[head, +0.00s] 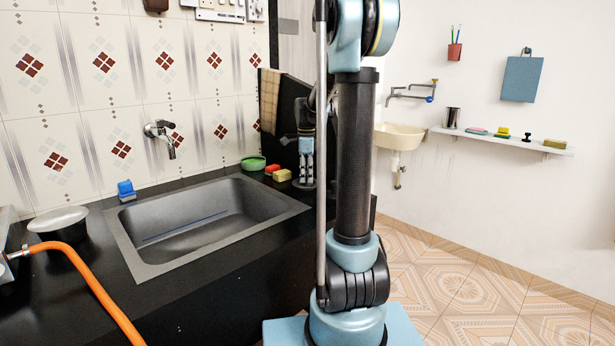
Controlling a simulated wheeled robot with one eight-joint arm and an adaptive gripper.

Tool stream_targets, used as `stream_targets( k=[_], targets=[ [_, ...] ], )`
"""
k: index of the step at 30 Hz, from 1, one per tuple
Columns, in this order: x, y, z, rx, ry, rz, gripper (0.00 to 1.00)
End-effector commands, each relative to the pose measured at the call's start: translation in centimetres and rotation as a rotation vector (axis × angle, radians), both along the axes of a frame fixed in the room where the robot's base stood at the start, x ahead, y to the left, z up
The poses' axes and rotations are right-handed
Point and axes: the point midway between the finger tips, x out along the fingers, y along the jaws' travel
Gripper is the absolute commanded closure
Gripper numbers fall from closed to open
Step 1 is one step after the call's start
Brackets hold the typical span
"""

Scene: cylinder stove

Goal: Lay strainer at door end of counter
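I cannot clearly pick out a strainer in the head view. The black counter (215,308) runs along the tiled wall, with a grey sink (136,268) set into it. My arm stands upright in front of the counter's far right end and hides part of it. What looks like my gripper (305,172) points down beside the arm column, near the counter's far end. It is small and partly covered, so its fingers and anything between them cannot be made out.
A blue item (126,190), a green bowl (253,163) and red and yellow sponges (282,175) sit behind the sink. A lidded black pot (58,223) and orange hose (88,277) occupy the left. A washbasin (400,136) and shelf (550,149) are right; the floor there is clear.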

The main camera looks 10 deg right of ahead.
Motion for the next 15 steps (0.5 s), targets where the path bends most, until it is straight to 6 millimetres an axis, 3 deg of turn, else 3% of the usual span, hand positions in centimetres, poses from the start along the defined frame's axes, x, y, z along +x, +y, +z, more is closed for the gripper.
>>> stream_targets(
  k=[1,2,15],
  targets=[
    [0.01,-0.01,0.02,0.000,0.000,0.000,0.68],
    [0.01,-0.01,0.02,0.000,0.000,0.000,0.62],
    [0.01,-0.10,0.58,0.000,0.000,-0.002,0.62]
  ],
)
